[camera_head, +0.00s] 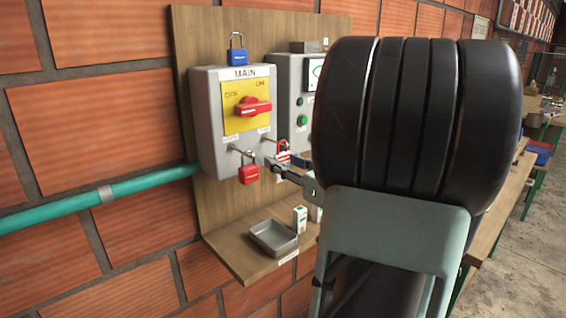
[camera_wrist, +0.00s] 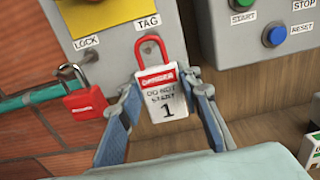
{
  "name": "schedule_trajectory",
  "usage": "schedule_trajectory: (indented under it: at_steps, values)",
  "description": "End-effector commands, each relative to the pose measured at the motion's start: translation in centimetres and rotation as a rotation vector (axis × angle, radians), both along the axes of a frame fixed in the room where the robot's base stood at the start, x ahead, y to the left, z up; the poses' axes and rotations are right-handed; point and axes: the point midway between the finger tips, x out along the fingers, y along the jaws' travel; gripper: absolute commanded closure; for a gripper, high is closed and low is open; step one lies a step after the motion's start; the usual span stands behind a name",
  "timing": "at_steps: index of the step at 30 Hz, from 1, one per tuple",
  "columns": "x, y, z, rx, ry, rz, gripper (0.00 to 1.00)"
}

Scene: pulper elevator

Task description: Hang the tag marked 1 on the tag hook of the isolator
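The tag marked 1 (camera_wrist: 164,105) is white with a red header and a red loop at its top. It is upright between the fingertips of my gripper (camera_wrist: 163,88), which meet its side edges. The isolator (camera_head: 233,118) is a grey box with a yellow plate and a red rotary handle (camera_head: 252,107). In the wrist view the tag's loop is just below the isolator's TAG label (camera_wrist: 148,22). I cannot tell whether the loop is around the tag hook (camera_head: 266,138). In the head view the tag (camera_head: 283,151) is partly hidden by my gripper (camera_head: 278,166).
A red padlock (camera_head: 248,172) hangs at the LOCK side; it also shows in the wrist view (camera_wrist: 86,102). A blue padlock (camera_head: 238,56) is on top of the isolator. A control box (camera_wrist: 262,30) stands right. A metal tray (camera_head: 272,238) and small white box (camera_head: 300,219) are on the shelf below.

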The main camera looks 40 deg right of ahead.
Motion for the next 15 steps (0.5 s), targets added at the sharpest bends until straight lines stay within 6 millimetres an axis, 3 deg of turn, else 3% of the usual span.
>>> schedule_trajectory:
  at_steps: [6,15]
  values:
    - [0.00,0.00,0.01,0.000,0.000,0.000,0.48]
    - [-0.24,-0.05,0.01,0.000,0.000,-0.001,0.48]
